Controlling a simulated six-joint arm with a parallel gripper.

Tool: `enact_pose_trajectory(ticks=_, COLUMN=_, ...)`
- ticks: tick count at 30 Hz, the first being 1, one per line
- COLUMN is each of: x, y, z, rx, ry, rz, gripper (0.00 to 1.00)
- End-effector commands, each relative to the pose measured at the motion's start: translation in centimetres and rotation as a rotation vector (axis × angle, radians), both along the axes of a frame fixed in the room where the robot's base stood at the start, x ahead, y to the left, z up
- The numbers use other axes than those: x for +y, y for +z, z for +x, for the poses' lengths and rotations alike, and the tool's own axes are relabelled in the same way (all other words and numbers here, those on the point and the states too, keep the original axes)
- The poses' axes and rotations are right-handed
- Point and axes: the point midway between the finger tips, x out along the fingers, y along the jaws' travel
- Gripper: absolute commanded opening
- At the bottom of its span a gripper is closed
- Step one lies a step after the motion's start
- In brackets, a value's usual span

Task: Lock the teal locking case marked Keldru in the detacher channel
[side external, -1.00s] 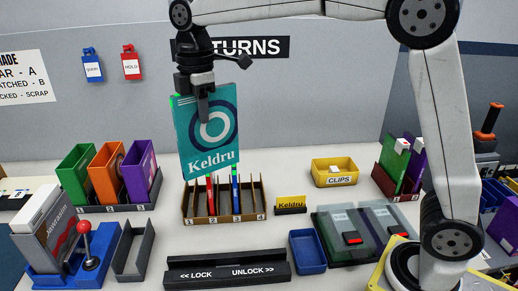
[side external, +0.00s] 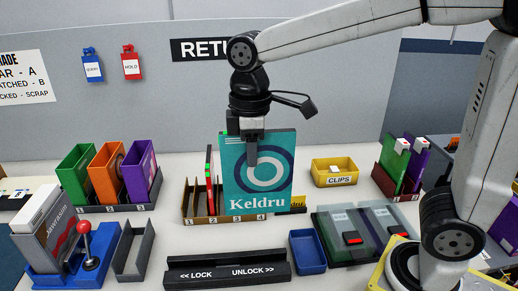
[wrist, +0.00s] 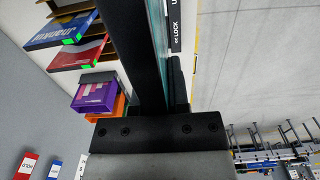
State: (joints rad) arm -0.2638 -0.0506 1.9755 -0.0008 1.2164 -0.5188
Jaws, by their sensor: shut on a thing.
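The teal locking case marked Keldru (side external: 275,190) hangs upright in my gripper (side external: 251,155), its label facing the side camera. My gripper is shut on its upper left part. In the side view the case is in front of the right part of the slotted rack (side external: 197,215) and hides some of it. The wrist view shows the case (wrist: 158,40) edge-on beside a dark finger. The black detacher channel (side external: 228,272), printed LOCK and UNLOCK, lies on the table nearer the camera, below the case. Part of it shows in the wrist view (wrist: 175,30).
A blue tray (side external: 307,251) and a clear-lidded box (side external: 365,235) stand right of the channel. A grey open bin (side external: 133,250) and a blue base with a red-knobbed lever (side external: 84,230) stand left. A yellow clips bin (side external: 335,172) is behind.

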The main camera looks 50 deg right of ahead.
Motion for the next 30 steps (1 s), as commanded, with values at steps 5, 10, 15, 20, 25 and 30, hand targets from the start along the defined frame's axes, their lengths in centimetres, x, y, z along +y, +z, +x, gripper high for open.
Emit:
enact_pose_trajectory(ticks=5, x=0.0, y=-3.2, z=0.0, rx=0.006, ry=0.001, rz=-0.002, gripper=0.00)
enact_pose_trajectory(ticks=10, x=0.0, y=-6.4, z=0.0, rx=0.006, ry=0.002, rz=-0.002, gripper=0.00)
enact_pose_trajectory(ticks=15, x=0.0, y=-9.1, z=0.0, rx=0.006, ry=0.002, rz=-0.001, gripper=0.00)
enact_pose_trajectory(ticks=20, x=0.0, y=-10.1, z=0.1, rx=0.002, ry=0.002, rz=-0.001, gripper=0.00)
enact_pose_trajectory(ticks=25, x=0.0, y=-10.3, z=0.1, rx=0.001, ry=0.002, rz=-0.001, gripper=0.00)
enact_pose_trajectory(ticks=30, x=0.0, y=-10.5, z=0.1, rx=0.002, ry=0.002, rz=-0.001, gripper=0.00)
